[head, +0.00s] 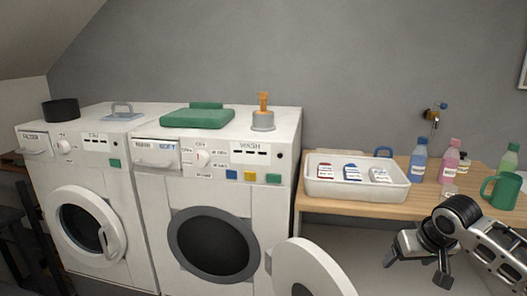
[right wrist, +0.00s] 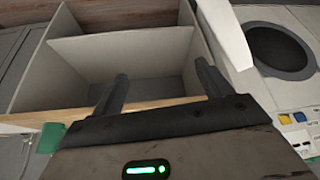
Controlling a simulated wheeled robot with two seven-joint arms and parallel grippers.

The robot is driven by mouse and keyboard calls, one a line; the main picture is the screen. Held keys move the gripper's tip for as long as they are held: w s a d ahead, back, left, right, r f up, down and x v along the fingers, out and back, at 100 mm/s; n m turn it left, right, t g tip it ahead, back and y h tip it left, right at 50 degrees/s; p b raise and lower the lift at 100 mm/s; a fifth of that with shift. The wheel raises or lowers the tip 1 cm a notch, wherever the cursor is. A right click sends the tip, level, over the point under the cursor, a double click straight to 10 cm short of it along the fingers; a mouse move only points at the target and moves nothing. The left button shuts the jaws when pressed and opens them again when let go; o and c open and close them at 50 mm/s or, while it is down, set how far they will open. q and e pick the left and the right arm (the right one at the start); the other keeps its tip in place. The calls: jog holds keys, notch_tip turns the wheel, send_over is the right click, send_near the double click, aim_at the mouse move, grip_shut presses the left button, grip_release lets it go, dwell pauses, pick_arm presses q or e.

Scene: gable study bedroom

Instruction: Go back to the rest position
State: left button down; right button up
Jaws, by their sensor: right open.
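My right gripper (head: 414,272) is at the lower right of the head view, in front of the wooden table (head: 325,206) and below its top. Its jaws are open and empty. In the right wrist view the two dark fingers (right wrist: 162,76) stand apart, with grey-white shelf compartments (right wrist: 120,52) beyond them and nothing between them. My left gripper and arm are not in view.
The right washing machine (head: 225,180) has its round door (head: 312,270) swung open, left of my right gripper. A white tray (head: 350,190), a blue bottle (head: 417,163), a pink bottle (head: 449,164) and a green mug (head: 502,191) stand on the table.

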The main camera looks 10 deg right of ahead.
jog(key=s+a+f+n+t+y, duration=0.15)
jog(key=s+a+f, duration=0.25)
jog(key=a+f, duration=0.4)
jog(key=s+a+f+n+t+y, duration=0.15)
jog(key=s+a+f, duration=0.25)
jog(key=a+f, duration=0.45)
jog(key=s+a+f+t, duration=0.1)
jog(key=s+a+f, duration=0.1)
jog(key=s, duration=0.5)
jog(key=s+a+f, duration=0.1)
jog(key=s+a, duration=0.3)
jog(key=s, duration=0.3)
jog(key=shift+s+a+f+n+t, duration=0.2)
jog(key=shift+s+f+n+t, duration=0.05)
jog(key=shift+f+n+t, duration=0.15)
